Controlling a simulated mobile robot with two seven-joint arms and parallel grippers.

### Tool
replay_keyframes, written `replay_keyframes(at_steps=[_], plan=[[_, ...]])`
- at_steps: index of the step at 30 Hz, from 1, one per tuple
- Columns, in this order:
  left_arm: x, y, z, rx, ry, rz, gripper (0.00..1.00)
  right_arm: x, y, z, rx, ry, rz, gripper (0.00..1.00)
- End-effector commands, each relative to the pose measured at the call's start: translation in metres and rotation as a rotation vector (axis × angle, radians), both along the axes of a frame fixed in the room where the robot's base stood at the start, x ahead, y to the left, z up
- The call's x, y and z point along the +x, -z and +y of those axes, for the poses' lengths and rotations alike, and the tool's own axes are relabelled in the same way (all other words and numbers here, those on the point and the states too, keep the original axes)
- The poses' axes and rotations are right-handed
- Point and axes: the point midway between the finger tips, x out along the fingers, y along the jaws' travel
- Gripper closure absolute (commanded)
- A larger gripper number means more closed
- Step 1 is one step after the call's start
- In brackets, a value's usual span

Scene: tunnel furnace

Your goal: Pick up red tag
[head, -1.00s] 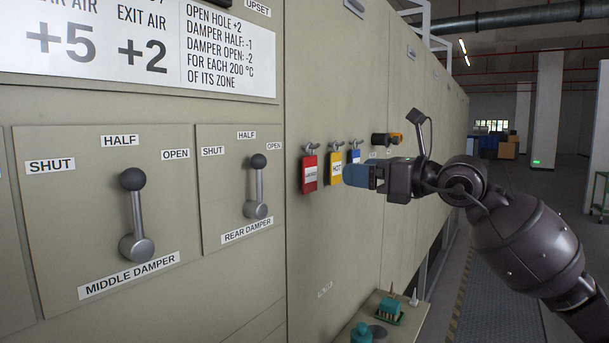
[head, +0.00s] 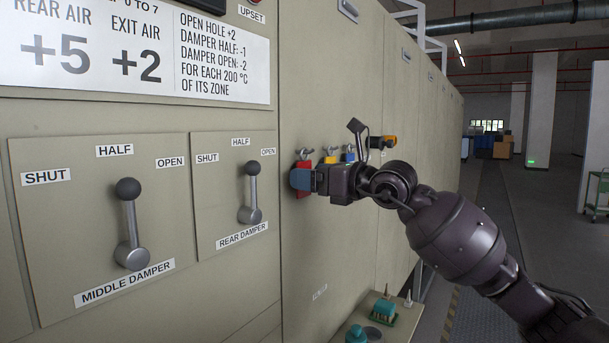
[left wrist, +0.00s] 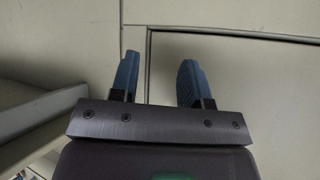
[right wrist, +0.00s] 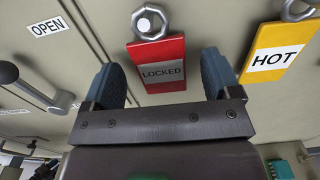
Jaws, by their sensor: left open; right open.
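The red tag (right wrist: 160,48) with a "LOCKED" label hangs from a metal ring on the furnace panel. In the head view its upper part (head: 304,164) shows above my right gripper (head: 299,180), which hides most of it. In the right wrist view my right gripper (right wrist: 162,82) is open, with one blue finger on either side of the tag's lower part. I cannot tell whether the fingers touch it. My left gripper (left wrist: 155,80) is open and empty, facing a plain panel; it does not show in the head view.
A yellow "HOT" tag (right wrist: 280,49) hangs just right of the red one, and a blue tag (head: 348,157) hangs beyond it. The rear damper lever (head: 252,195) stands to the left. A small shelf with a green block (head: 383,309) is below.

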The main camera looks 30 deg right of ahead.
Motion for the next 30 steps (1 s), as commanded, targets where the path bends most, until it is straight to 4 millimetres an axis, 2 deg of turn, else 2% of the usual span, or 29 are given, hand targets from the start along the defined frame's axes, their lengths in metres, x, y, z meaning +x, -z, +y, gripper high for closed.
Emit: replay_keyframes(at_steps=[10,20,30], plan=[[-0.0020,0.0006,0.0003,0.000,-0.002,0.004,0.57,0.0047,0.0006,0.0022,-0.001,0.000,0.001,0.19],[-0.0053,0.0026,0.0009,0.001,-0.003,0.011,0.57,0.0045,0.0004,0.0020,-0.001,0.000,0.001,0.69],[-0.0038,0.0018,0.0007,0.000,-0.002,0.008,0.57,0.0051,-0.0010,0.0006,-0.001,0.000,0.000,0.70]])
